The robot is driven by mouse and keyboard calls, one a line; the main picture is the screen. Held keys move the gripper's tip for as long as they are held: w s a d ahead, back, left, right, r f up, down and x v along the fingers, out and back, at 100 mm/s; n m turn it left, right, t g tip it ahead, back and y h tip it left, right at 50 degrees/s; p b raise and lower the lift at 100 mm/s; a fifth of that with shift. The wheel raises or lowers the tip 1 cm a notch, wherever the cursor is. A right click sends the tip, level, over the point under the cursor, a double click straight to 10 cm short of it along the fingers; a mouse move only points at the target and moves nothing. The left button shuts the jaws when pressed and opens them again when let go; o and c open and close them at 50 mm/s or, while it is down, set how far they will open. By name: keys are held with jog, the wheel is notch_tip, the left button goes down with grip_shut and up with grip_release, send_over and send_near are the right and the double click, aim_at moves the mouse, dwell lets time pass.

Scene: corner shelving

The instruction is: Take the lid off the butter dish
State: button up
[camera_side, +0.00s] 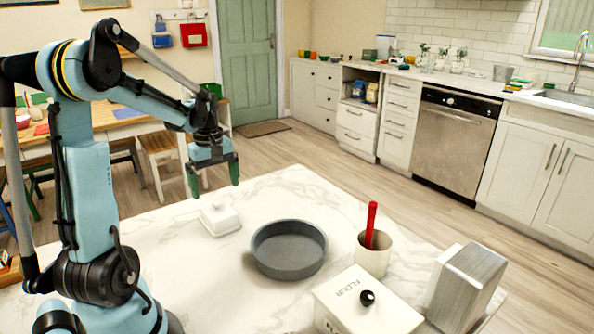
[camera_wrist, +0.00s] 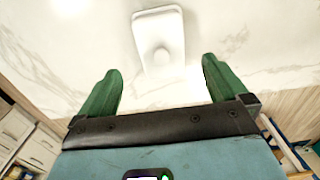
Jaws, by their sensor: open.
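The white butter dish (camera_side: 220,219) sits on the marble counter at its left part, with its lid (camera_side: 219,213) on and a small knob on top. In the wrist view the lid (camera_wrist: 158,38) shows at the top centre, its knob (camera_wrist: 161,56) toward my gripper. My gripper (camera_side: 213,185) is above the counter, over and slightly left of the dish, pointing down. Its two green fingers are wide apart and empty, as the wrist view also shows (camera_wrist: 162,90). The gripper does not touch the dish.
A grey round pan (camera_side: 289,262) stands right of the dish. Farther right are a cream cup (camera_side: 373,258) with a red-handled tool (camera_side: 371,225), a white flour box (camera_side: 366,308) and a metal block-shaped object (camera_side: 468,285). The marble counter (camera_side: 290,190) behind the pan is clear.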

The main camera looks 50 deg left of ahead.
aim_at(217, 202)
jog(key=shift+s+a+f, duration=0.1)
jog(key=shift+a+f, duration=0.05)
jog(key=shift+f, duration=4)
jog(key=c, duration=1)
jog(key=shift+r, duration=0.15)
